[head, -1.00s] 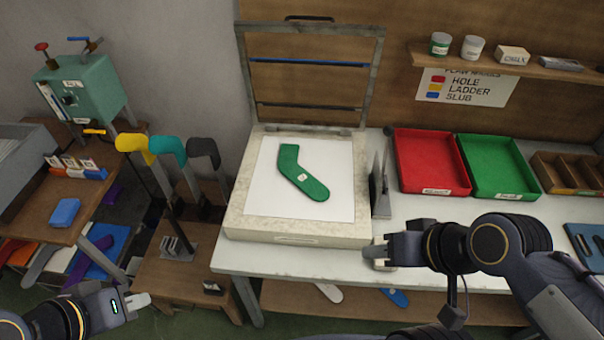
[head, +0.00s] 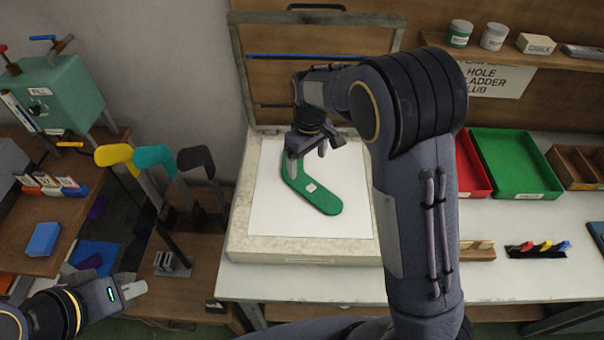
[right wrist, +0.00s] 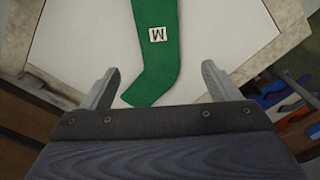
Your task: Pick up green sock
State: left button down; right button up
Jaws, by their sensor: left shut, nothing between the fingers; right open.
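The green sock (head: 318,196) lies flat on the white sheet of the pressing board, with a small pale tag on it. In the right wrist view the sock (right wrist: 155,65) carries a tag marked M. My right gripper (head: 312,150) is open above the sock's upper end. In the right wrist view its two fingers (right wrist: 160,88) stand apart, one on each side of that end, with no grip on it; the height gap is hard to judge. My left gripper (head: 133,289) is shut and empty at the lower left, away from the sock.
The pale board (head: 300,248) has a raised hinged frame (head: 240,75) behind it. A red tray (head: 470,165) and a green tray (head: 515,165) stand to the right, partly behind my right arm. Yellow, teal and grey sock forms (head: 155,158) stand at the left.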

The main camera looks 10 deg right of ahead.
aim_at(304, 182)
jog(key=shift+w+a+f, duration=0.2)
jog(key=shift+w+f, duration=0.2)
jog(key=shift+f, duration=0.3)
notch_tip(304, 182, down, 7)
jog(key=shift+a+f+p, duration=0.1)
jog(key=shift+p, duration=0.8)
jog(key=shift+c, duration=0.4)
jog(key=c, duration=1)
